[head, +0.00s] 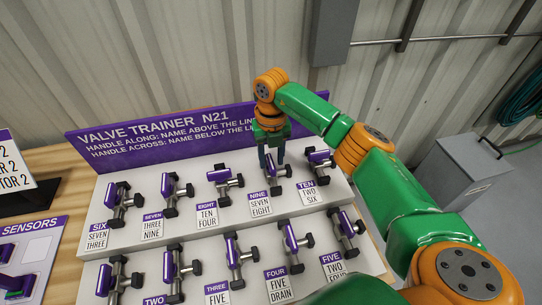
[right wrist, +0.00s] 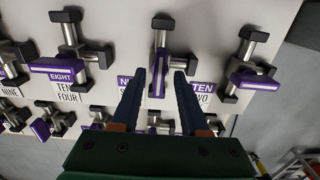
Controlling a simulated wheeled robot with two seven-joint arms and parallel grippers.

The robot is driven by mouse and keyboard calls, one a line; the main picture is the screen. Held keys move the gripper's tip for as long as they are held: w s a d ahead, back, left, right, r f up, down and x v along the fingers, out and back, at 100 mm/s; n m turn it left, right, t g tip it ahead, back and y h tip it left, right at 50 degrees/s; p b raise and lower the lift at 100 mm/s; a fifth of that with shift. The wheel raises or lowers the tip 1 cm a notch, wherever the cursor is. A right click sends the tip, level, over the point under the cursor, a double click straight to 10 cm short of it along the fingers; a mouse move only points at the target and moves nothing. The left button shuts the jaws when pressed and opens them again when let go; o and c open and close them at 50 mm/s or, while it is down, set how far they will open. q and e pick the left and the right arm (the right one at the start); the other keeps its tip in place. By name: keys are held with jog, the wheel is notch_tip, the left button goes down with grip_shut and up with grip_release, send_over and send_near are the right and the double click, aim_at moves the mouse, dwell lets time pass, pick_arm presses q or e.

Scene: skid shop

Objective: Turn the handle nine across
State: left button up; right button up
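The valve labelled NINE, with a purple handle (head: 269,161), sits in the back row of the purple-headed valve trainer, between EIGHT and TEN. Its label (head: 260,203) reads NINE above SEVEN, EIGHT. My right gripper (head: 273,158) reaches down over this valve and partly hides it. In the right wrist view, the nine handle (right wrist: 158,76) lies between the two open fingertips (right wrist: 160,75), with a gap on each side. The handle points toward the wrist there, while the handle of EIGHT (right wrist: 58,68) is turned sideways. My left gripper is out of view.
Valve TEN (head: 319,156) stands close on the right and valve EIGHT (head: 221,174) on the left. A front row of valves, including FOUR (head: 292,236), lies nearer. The purple sign (head: 170,135) and corrugated wall are behind. A grey cabinet (head: 462,172) stands right.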

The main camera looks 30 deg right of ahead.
grip_shut()
jog(key=shift+n, duration=0.3)
jog(key=n, duration=0.3)
jog(key=shift+n+b, duration=0.35)
jog(key=shift+n, duration=0.05)
jog(key=n, duration=0.4)
jog(key=shift+b, duration=0.3)
jog(key=n, duration=0.5)
jog(key=shift+n+b, duration=0.3)
jog(key=shift+n, duration=1.9)
jog(key=shift+o, duration=0.8)
grip_release()
jog(key=shift+w+a, duration=0.1)
